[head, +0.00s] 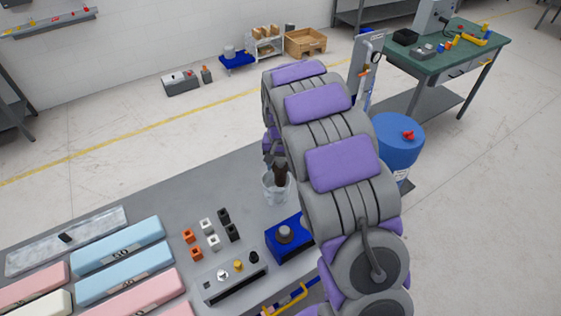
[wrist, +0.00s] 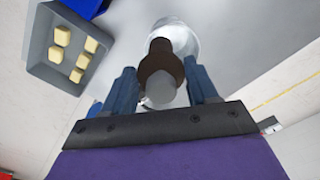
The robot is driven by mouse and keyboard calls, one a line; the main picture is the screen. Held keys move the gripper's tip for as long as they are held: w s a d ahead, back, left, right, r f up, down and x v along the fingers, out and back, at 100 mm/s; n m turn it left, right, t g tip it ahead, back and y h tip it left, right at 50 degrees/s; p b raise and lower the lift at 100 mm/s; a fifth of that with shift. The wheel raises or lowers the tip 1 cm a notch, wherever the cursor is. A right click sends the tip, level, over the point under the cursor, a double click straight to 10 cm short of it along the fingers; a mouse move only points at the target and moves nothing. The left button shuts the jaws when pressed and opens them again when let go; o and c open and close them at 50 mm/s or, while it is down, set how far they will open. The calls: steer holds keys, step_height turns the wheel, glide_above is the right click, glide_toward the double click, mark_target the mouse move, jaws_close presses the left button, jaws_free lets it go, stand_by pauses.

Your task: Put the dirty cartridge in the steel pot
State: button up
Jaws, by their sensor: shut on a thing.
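The dark brown dirty cartridge (head: 281,176) is upright in my gripper in the head view. In the wrist view the cartridge (wrist: 158,54) has a grey near end and sits between the two blue fingers of my gripper (wrist: 160,70), which is shut on it. The shiny steel pot (head: 271,191) stands on the grey table under the cartridge. In the wrist view the pot (wrist: 184,36) shows behind the cartridge, whose far end overlaps the pot's opening. I cannot tell how deep it reaches. My arm partly hides the gripper in the head view.
Small orange, white and black blocks (head: 208,226) and a grey fixture (head: 232,280) are nearby. Blue and pink foam bars (head: 117,245) lie left. A grey tray (wrist: 38,49) holds several yellowish cubes.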

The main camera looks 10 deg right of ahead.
steer(key=shift+a+f, duration=0.1)
steer(key=shift+f, duration=0.1)
steer(key=o, duration=1.5)
steer(key=shift+r, duration=0.1)
step_height(320, 180, up, 13)
steer(key=s+d+r+n, duration=0.1)
steer(key=s+r, duration=0.1)
steer(key=s, duration=0.7)
steer(key=s+r, duration=0.3)
steer(key=s, duration=0.6)
steer(key=s+f+n, duration=0.1)
steer(key=s, duration=0.6)
steer(key=s+f+n+g, duration=0.1)
steer(key=s, duration=0.7)
steer(key=s+a+f+n, duration=0.1)
steer(key=s, duration=0.6)
steer(key=shift+s+f+g, duration=0.25)
steer(key=shift+g, duration=0.15)
